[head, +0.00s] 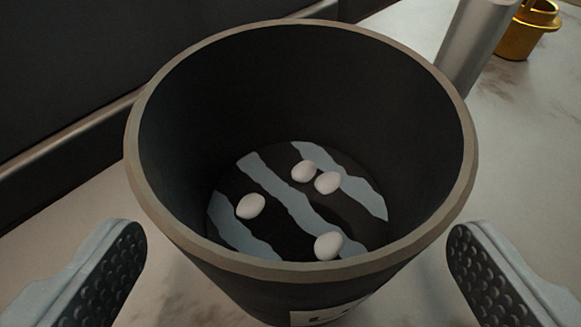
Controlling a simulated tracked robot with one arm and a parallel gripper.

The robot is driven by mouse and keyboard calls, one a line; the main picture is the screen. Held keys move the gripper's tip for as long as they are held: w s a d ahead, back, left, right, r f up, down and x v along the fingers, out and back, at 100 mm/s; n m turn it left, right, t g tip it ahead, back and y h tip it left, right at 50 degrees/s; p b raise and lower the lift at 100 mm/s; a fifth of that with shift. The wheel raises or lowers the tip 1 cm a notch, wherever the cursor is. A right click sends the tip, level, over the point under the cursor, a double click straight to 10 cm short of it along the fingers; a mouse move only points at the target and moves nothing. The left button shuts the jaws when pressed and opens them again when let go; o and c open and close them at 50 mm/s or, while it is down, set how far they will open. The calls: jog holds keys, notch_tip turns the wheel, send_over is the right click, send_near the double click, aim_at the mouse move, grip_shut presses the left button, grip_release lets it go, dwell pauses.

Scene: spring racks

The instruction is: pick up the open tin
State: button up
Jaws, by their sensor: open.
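The open tin (158,205) is a large dark round container with a tan rim, and it fills the middle of the head view. It stands upright, and I look down into it. Several white egg-shaped things (250,206) lie on its floor, which has dark and pale blue-grey wavy bands. A piece of a white label shows low on its front. My gripper (295,275) is open, with one dark studded finger on each side of the tin's near part. Neither finger appears to touch the tin. The tin's base is mostly hidden.
A yellow bucket-like thing (524,35) stands at the top right on the pale stained floor (520,150). A grey post (475,45) rises just behind the tin at the right. A dark wall or panel (60,70) with a ledge runs along the left. Clear floor shows at the right.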

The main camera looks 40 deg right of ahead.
aim_at(297, 315)
jog(key=x, duration=0.3)
jog(key=shift+s+f, duration=0.1)
jog(key=shift+f, duration=0.05)
jog(key=c, duration=1.2)
